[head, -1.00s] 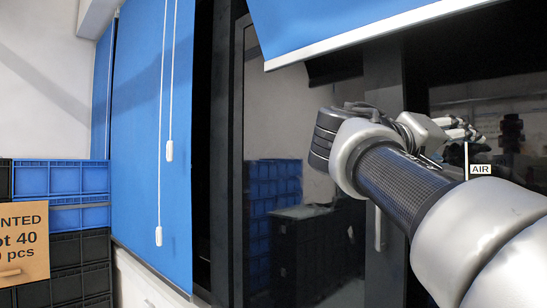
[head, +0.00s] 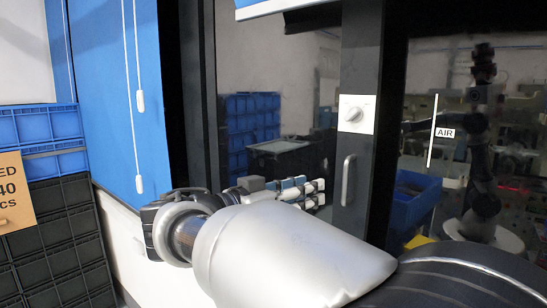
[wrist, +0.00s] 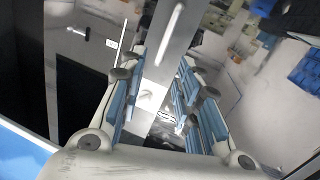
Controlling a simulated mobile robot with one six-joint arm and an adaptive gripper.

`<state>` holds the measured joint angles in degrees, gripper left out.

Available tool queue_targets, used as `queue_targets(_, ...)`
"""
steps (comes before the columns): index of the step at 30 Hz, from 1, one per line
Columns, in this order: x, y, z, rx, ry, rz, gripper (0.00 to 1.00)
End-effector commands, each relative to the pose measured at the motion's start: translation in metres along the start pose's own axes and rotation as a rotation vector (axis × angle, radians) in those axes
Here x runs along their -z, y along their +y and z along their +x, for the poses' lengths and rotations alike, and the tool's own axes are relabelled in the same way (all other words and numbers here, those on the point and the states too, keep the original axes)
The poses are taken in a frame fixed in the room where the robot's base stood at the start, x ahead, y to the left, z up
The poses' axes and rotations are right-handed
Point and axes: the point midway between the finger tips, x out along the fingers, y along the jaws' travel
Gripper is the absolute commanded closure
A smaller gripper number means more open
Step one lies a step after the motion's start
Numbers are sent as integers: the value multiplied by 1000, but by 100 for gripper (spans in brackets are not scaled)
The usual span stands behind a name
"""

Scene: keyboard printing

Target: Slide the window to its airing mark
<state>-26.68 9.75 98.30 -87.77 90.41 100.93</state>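The sliding window's dark frame post (head: 362,60) carries a grey vertical handle (head: 348,180). The handle also shows in the wrist view (wrist: 171,20). The airing mark is a white vertical line (head: 432,131) on the glass right of the post, with an AIR label (head: 445,133) beside it. The label shows in the wrist view too (wrist: 112,43). My gripper (head: 318,190) is left of the handle, at about its height in the picture; I see no contact. In the wrist view my gripper (wrist: 160,92) has its blue-padded fingers apart with nothing held between them.
A white plate with a round knob (head: 356,114) sits on the post above the handle. Blue blinds hang at left and top, with two pull cords (head: 139,100). Stacked blue and black crates (head: 62,205) stand at left. Another robot arm and a blue bin (head: 414,200) show in the right glass.

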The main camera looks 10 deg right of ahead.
Motion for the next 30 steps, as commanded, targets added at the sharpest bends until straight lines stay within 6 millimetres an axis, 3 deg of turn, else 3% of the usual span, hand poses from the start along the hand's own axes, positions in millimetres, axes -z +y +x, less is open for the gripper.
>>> queue_targets(5, -11, -3, -23, 16, 33, 101, 69)
queue_targets(10, -15, -3, -16, 14, 37, 122, 69)
queue_targets(30, -8, -4, 119, 13, 36, 120, 69)
